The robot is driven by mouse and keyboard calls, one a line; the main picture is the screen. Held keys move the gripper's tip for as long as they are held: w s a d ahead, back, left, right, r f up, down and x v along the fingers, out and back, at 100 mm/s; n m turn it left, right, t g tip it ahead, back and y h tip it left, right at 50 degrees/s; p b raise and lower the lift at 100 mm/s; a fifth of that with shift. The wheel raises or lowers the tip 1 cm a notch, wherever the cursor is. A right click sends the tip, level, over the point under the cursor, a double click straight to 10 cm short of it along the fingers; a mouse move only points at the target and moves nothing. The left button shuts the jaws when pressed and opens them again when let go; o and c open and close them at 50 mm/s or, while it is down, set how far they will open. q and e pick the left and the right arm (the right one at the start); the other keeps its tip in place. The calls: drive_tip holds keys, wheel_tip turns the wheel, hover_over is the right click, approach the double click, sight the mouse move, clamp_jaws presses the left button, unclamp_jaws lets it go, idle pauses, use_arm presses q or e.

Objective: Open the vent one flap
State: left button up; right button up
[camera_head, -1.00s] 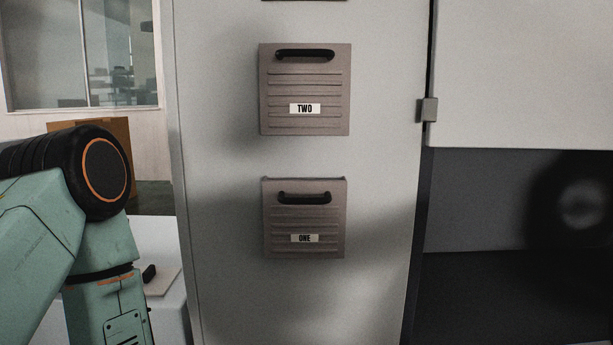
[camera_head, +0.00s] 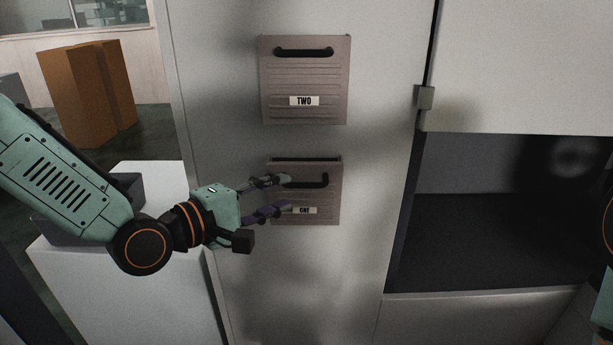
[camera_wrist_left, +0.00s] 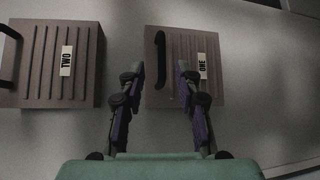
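The vent one flap (camera_head: 330,205) is a grey-brown ribbed panel labelled ONE, low on the pale wall, with a black bar handle (camera_head: 322,182) near its top. A dark strip shows along its top edge; I cannot tell whether it is a gap. My left gripper (camera_head: 286,192) is open in front of the flap's left part, hiding the handle's left end. In the left wrist view the handle (camera_wrist_left: 159,60) appears between the two spread fingertips (camera_wrist_left: 160,70). Contact with the handle is not clear. My right gripper is out of view.
A similar flap labelled TWO (camera_head: 305,115) sits closely above. To the right is a dark open recess (camera_head: 490,240) below a pale panel, with a small latch block (camera_head: 425,97) at its edge. A white block (camera_head: 130,290) and brown boxes (camera_head: 85,95) stand at left.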

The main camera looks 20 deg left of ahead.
sight(303, 186)
use_arm(q)
drive_tip(key=shift+w+d+f, duration=0.1)
drive_tip(key=shift+w+f, duration=0.15)
drive_tip(key=shift+w, duration=0.15)
drive_tip(key=shift+x, duration=2.75)
drive_tip(key=shift+w+d, duration=0.45)
drive_tip(key=shift+w, duration=0.1)
drive_tip(key=shift+s+a, duration=0.1)
drive_tip(key=shift+c, duration=0.5)
clamp_jaws()
